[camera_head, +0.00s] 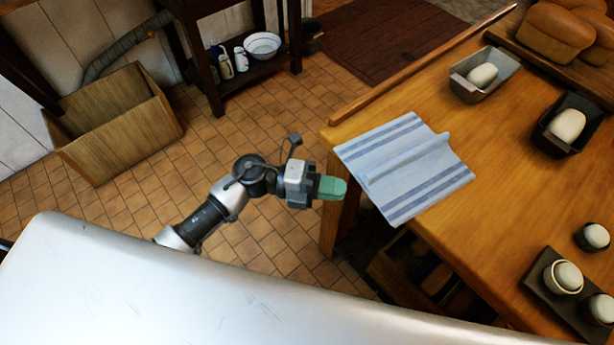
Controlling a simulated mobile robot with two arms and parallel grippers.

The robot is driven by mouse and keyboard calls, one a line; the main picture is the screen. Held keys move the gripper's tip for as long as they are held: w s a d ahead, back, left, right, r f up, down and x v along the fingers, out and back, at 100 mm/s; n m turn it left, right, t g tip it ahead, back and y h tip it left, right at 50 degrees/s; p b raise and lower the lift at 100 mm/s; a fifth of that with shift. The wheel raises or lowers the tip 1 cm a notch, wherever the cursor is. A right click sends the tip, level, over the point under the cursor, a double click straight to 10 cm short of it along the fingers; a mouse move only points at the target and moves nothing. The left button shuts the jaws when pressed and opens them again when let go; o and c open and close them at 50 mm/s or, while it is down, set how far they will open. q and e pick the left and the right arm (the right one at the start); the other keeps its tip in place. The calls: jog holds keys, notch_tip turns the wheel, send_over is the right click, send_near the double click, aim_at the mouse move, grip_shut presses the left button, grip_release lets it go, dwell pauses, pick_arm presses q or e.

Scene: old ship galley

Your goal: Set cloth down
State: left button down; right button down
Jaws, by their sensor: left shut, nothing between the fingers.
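A light blue cloth (400,165) with darker blue stripes lies at the near left corner of the wooden table (480,225). Part of it hangs past the table's edge, and a raised fold runs across its middle. My left gripper (335,188), with green fingertips, is shut and empty just left of the cloth, near the table corner. In this view its tips appear close to the cloth's left edge; I cannot tell whether they touch. My right gripper is not in view.
Loaf tins with dough (481,76) (567,125) stand at the table's back right. A dark tray (545,292) with dough cups is at the near right. Loaves (556,33) lie on a board. A wooden crate (118,125) sits on the tiled floor. The table's middle is clear.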

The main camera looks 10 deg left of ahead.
aim_at(371, 172)
pick_arm(q)
jog(key=w+d, duration=0.2)
jog(key=w, duration=0.1)
jog(key=shift+d, duration=0.35)
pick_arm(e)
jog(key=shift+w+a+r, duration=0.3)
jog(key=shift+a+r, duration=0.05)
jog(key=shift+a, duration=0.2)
pick_arm(q)
jog(key=shift+w+d+b, duration=0.5)
jog(key=shift+w+d, duration=0.7)
jog(key=shift+w, duration=0.25)
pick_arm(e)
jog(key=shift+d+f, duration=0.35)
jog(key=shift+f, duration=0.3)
pick_arm(q)
jog(key=shift+s, duration=0.1)
jog(key=shift+a, duration=0.2)
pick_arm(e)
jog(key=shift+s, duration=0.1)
